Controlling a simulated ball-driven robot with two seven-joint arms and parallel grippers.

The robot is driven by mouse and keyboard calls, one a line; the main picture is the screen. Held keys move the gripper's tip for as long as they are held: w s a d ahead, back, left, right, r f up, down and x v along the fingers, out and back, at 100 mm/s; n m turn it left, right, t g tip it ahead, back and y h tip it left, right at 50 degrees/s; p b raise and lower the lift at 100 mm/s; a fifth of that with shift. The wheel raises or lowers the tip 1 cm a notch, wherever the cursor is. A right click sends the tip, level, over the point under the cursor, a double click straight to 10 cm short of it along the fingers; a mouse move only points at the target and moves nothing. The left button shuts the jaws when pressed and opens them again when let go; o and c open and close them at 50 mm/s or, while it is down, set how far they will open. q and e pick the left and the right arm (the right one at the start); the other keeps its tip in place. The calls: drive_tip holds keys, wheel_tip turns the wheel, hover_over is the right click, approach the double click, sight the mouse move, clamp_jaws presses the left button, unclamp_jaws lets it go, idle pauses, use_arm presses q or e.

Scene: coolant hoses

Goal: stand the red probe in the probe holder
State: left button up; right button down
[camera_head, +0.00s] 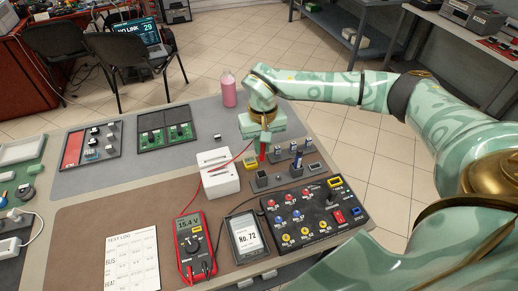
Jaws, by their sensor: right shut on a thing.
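My right gripper (263,136) reaches in from the right over the back of the bench, pointing down. It is shut on the red probe (263,153), whose red tip end hangs below the jaws, roughly upright. A red lead runs from the probe over a white box to the red multimeter (193,245), which reads about 15.4 V. Below the probe is a group of small grey blocks with openings; the front left one (261,181) looks like the probe holder, but I cannot tell for certain. The probe appears above the blocks. My left gripper is out of view.
A white box (218,178) stands left of the blocks. A black panel with coloured sockets (313,215) lies in front, beside a handheld display (245,238). A pink bottle (228,90) stands behind. The brown mat's left middle is clear.

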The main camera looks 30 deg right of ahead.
sight(262, 160)
drive_tip(key=shift+f, duration=0.1)
drive_tip(key=shift+d+f, duration=0.1)
drive_tip(key=shift+f, duration=0.1)
wheel_tip(262, 160, down, 2)
drive_tip(key=shift+f+b, duration=0.1)
drive_tip(key=shift+b, duration=1.15)
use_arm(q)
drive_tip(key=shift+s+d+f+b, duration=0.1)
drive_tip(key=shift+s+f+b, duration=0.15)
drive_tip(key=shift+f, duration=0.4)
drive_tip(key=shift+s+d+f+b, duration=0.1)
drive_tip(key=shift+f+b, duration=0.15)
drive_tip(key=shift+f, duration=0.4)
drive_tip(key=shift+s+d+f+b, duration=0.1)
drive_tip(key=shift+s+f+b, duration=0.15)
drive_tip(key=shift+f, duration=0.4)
use_arm(e)
drive_tip(key=shift+f, duration=0.7)
use_arm(q)
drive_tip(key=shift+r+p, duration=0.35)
drive_tip(key=shift+p, duration=0.05)
use_arm(e)
drive_tip(key=shift+r, duration=0.1)
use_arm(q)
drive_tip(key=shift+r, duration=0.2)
use_arm(e)
drive_tip(key=shift+f, duration=0.25)
